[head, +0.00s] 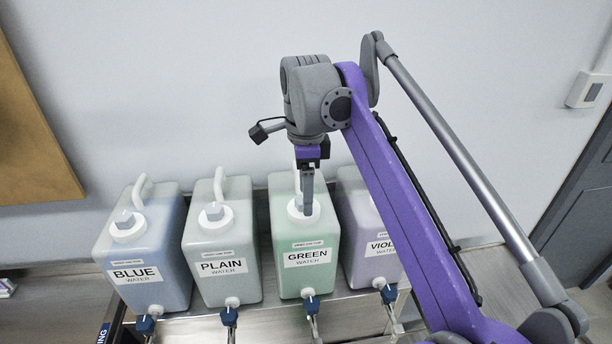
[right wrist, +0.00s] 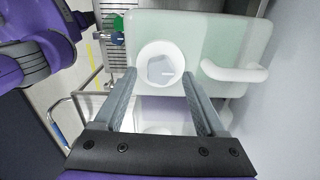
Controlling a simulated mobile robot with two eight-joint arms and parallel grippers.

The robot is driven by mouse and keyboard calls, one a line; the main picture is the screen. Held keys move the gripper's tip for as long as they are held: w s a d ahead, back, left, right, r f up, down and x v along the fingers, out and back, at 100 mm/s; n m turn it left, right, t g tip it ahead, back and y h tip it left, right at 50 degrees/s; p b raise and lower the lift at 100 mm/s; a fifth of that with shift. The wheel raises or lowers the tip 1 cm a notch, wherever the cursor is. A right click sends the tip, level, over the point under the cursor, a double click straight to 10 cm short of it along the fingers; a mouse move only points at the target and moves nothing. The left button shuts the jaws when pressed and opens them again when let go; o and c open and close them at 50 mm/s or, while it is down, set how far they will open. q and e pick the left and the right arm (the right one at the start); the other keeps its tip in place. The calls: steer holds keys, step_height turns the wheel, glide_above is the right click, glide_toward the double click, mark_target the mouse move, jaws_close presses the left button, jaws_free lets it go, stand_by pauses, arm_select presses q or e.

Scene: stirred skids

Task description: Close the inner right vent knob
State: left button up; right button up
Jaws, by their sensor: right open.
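The inner right jug is the pale green GREEN WATER jug (head: 284,240). Its top bears a white vent cap (head: 293,217) with a grey angular knob, mostly hidden behind my finger in the head view. In the right wrist view the grey knob (right wrist: 161,69) sits in the middle of the round white cap. My right gripper (head: 307,208) points down over this cap. In the right wrist view the gripper (right wrist: 159,76) is open, with one finger on each side of the knob. My left gripper is not in view.
The BLUE jug (head: 155,265) and PLAIN jug (head: 235,262) stand to the left, the VIOLET jug (head: 362,245) close on the right, partly behind my arm. All stand on a metal shelf (head: 265,306) with blue-handled taps in front. A wall rises behind.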

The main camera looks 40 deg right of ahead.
step_height(320, 180, up, 10)
steer(key=shift+r+p, duration=0.2)
steer(key=shift+p, duration=0.1)
stand_by(0.5)
